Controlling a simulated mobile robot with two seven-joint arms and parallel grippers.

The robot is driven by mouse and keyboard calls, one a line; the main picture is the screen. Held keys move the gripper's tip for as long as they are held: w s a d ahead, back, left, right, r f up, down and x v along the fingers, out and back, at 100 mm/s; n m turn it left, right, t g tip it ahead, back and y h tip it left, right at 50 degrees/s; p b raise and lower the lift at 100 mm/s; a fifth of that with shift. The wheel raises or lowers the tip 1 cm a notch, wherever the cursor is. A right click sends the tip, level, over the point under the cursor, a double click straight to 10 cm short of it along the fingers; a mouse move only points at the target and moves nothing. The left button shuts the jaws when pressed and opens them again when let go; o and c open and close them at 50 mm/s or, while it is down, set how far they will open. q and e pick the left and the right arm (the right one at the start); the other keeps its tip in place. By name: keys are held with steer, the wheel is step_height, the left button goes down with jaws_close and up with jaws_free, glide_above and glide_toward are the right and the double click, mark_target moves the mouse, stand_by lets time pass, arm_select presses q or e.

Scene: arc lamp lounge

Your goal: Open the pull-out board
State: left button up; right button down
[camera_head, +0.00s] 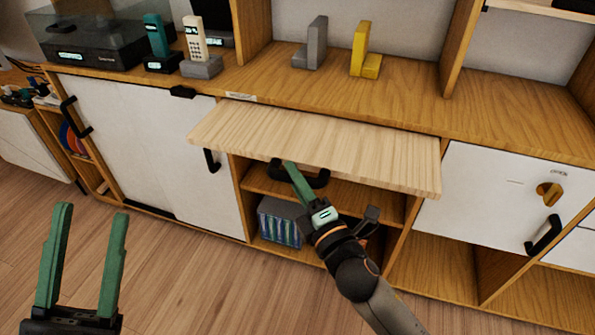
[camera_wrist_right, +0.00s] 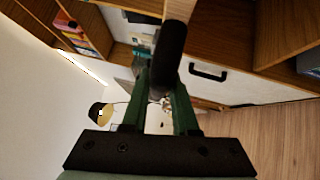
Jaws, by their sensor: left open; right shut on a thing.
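The pull-out board (camera_head: 320,145) is a pale wooden slab that sticks out from under the cabinet top, over an open compartment. A black handle (camera_head: 318,181) shows just below its front edge. My right gripper (camera_head: 290,170) reaches up from below and is shut on this handle. In the right wrist view the dark handle (camera_wrist_right: 171,50) stands between the two green fingers of the right gripper (camera_wrist_right: 160,85). My left gripper (camera_head: 90,210) is open and empty, at the lower left over the floor, apart from the cabinet.
The cabinet top (camera_head: 270,82) carries phones (camera_head: 195,40), a grey bookend (camera_head: 313,45) and a yellow bookend (camera_head: 362,52). The wooden floor (camera_head: 190,285) in front looks clear.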

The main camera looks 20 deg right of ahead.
arm_select(q)
steer(key=shift+a, duration=0.1)
arm_select(e)
steer(key=shift+s+a, duration=0.2)
steer(key=shift+s, duration=0.05)
arm_select(q)
steer(key=shift+r, duration=0.1)
arm_select(e)
steer(key=c, duration=0.7)
jaws_free()
arm_select(q)
steer(key=shift+s, duration=0.1)
arm_select(e)
steer(key=shift+d, duration=0.1)
